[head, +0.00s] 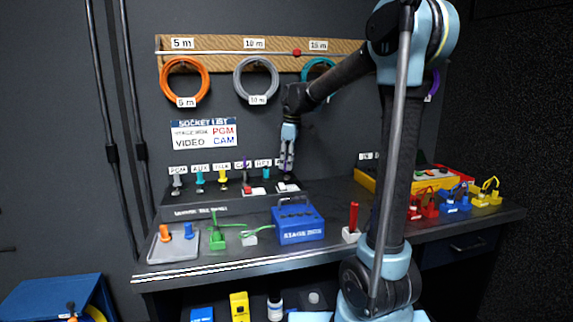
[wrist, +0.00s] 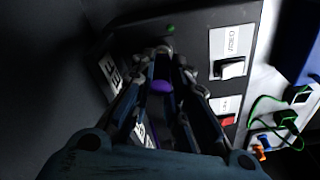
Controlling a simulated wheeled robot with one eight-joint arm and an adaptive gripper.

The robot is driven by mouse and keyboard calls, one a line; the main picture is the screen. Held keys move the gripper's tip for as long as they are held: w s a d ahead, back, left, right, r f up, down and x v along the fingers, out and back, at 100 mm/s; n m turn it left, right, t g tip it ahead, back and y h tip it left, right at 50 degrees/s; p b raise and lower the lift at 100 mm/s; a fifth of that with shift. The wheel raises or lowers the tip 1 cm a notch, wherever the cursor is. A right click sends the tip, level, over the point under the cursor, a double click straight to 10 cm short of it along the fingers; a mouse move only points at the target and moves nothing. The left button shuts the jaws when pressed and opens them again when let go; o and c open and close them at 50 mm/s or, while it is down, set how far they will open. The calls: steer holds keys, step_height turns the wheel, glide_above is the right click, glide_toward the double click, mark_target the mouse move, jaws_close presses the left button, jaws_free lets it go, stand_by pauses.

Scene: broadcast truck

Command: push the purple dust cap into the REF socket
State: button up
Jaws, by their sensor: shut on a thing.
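The purple dust cap (wrist: 162,87) shows between the fingers of my gripper (wrist: 165,55) in the wrist view. The gripper is shut on it. In the head view my gripper (head: 287,172) points down over the right end of the dark socket panel (head: 220,208); the cap cannot be made out there. A white label (wrist: 110,76), partly cut by the finger, stands beside the fingers in the wrist view; it seems to end in "EF". The REF socket itself is hidden by the fingers, so I cannot tell whether the cap touches it.
Other plugs, including a yellow one (head: 222,176), stand in the row left of my gripper. A rocker switch (wrist: 231,68) is on the panel nearby. A blue box (head: 298,224) stands in front. A red handle (head: 353,216) stands near my arm.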

steer(key=shift+f, duration=1.05)
steer(key=o, duration=0.8)
steer(key=shift+o, duration=0.2)
steer(key=shift+d+r, duration=0.25)
steer(key=shift+r, duration=1.6)
steer(key=shift+d+r, duration=0.2)
steer(key=shift+r, duration=1.6)
